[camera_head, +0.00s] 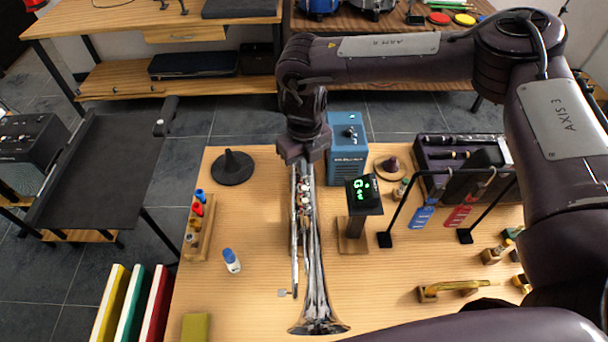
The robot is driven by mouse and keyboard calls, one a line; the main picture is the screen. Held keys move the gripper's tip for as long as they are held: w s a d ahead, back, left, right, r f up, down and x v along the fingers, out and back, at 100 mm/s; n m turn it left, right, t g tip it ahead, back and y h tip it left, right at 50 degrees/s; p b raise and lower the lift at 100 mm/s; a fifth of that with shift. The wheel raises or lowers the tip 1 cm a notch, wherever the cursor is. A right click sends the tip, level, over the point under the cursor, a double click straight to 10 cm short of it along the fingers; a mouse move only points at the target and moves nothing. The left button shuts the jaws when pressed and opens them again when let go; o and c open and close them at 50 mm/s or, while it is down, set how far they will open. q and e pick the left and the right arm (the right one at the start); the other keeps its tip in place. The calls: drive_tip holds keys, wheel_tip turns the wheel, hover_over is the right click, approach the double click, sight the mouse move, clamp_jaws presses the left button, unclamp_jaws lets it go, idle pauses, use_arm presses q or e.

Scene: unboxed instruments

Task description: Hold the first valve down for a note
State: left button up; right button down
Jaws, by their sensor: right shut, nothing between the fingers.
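A silver trumpet (315,265) lies lengthwise on the wooden table, its bell towards me. Its valves (304,198) show partly, just in front of my right gripper. My right gripper (303,160) points down over the far part of the trumpet and is shut with nothing held. It hides the far end of the trumpet and possibly some of the valves. I cannot tell whether it touches a valve or whether one is pressed down. A small tuner display (364,192) on a wooden stand to the right shows a green G. My left gripper is not in view.
A blue box (347,150) stands close behind the gripper on the right. A black frame with tags (423,217) stands right. The front left tabletop is mostly clear.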

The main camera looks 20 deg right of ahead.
drive_tip(key=shift+f+b, duration=0.65)
drive_tip(key=shift+f, duration=0.5)
drive_tip(key=shift+r, duration=0.1)
idle(0.5)
wheel_tip(320, 180, up, 7)
drive_tip(key=p, duration=0.5)
idle(0.8)
